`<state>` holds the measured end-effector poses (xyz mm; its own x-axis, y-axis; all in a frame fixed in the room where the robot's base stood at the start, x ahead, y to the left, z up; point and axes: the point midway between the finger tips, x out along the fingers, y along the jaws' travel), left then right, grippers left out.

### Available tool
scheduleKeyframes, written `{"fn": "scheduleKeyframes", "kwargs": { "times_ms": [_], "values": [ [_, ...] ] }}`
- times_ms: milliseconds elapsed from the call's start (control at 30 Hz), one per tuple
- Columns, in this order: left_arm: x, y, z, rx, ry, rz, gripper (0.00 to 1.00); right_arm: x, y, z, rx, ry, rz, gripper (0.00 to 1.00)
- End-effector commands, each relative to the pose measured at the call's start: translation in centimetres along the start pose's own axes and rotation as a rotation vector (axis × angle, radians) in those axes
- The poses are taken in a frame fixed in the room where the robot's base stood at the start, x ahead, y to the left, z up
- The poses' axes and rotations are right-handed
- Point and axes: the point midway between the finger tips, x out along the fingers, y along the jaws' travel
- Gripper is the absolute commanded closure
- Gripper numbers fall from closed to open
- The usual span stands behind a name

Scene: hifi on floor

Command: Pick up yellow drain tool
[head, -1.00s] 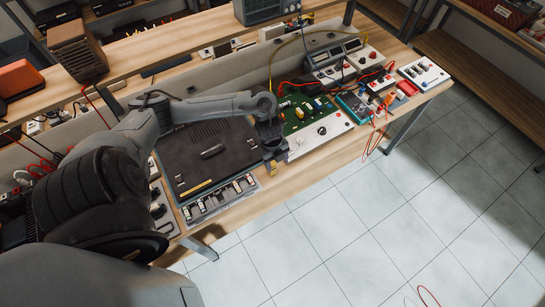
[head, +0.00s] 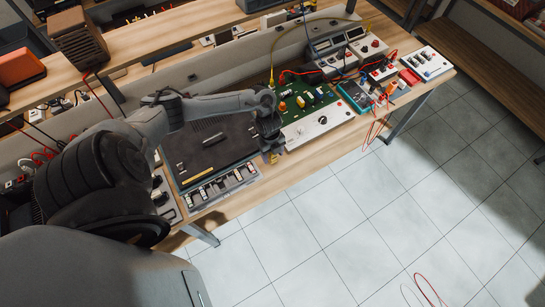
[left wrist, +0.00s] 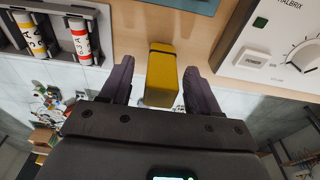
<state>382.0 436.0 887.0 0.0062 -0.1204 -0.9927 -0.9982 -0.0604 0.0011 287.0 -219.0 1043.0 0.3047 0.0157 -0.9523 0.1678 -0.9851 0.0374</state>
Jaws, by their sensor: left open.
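The yellow drain tool (left wrist: 161,76) is a short, blocky yellow piece at the table's front edge in the left wrist view. My left gripper (left wrist: 159,68) is open, with one dark finger on each side of it; small gaps show between fingers and tool. In the head view the left gripper (head: 270,145) is at the front edge, between the dark panel and the green circuit board, and a small yellow bit of the tool (head: 273,158) shows below it. The gripper hides most of the tool there. My right gripper is not in view.
Cables and meters crowd the bench further right. Open tiled floor (head: 340,225) lies in front.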

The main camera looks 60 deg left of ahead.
Motion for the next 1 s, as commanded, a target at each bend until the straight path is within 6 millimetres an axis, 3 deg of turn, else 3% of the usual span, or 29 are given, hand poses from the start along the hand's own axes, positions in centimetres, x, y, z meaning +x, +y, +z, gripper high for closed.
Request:
{"fn": "scheduleKeyframes", "kwargs": {
  "times_ms": [200,467,800,1000],
  "values": [
    [1.9,0.0,0.0,0.000,-0.001,-0.001,0.38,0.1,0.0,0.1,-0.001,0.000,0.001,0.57],
    [2.0,0.0,0.0,0.001,-0.002,-0.001,0.40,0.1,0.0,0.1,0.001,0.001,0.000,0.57],
    [1.9,0.0,0.0,0.001,-0.001,-0.001,0.92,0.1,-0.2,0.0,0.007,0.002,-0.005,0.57],
    [1.9,-0.1,0.0,0.001,-0.001,-0.002,0.93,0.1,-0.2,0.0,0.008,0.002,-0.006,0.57]
  ]
}}
